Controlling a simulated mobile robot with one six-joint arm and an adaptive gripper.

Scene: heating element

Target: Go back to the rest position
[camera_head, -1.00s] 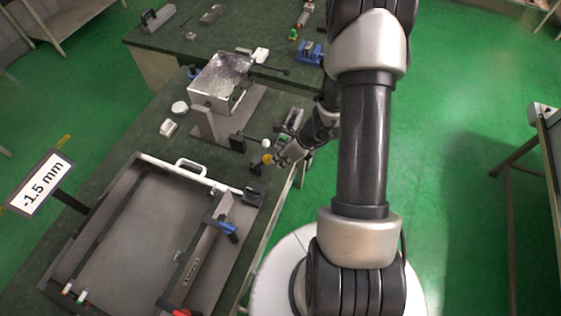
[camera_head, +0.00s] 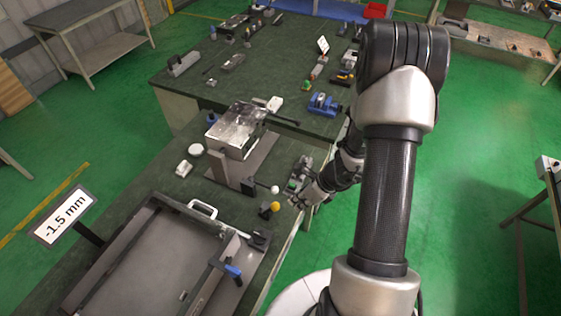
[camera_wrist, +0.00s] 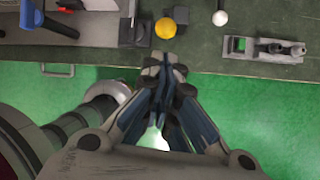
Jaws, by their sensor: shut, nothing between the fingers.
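My gripper (camera_wrist: 165,72) is shut and empty. In the wrist view its fingertips meet just off the edge of the green-topped bench, close to a yellow ball knob (camera_wrist: 165,28). In the head view my gripper (camera_head: 294,201) hangs at the bench's right edge, beside the yellow knob (camera_head: 275,207) and a white ball knob (camera_head: 274,190). My arm reaches over it from the right. A metal box with a shiny top (camera_head: 238,128) stands on the bench to the left of my gripper.
A large tray-like fixture (camera_head: 150,262) with a blue-handled clamp (camera_head: 232,270) fills the near bench. A small plane-like tool (camera_wrist: 264,48) lies near the bench edge. A second bench (camera_head: 285,62) with several tools stands behind. Green floor (camera_head: 460,200) is open at right.

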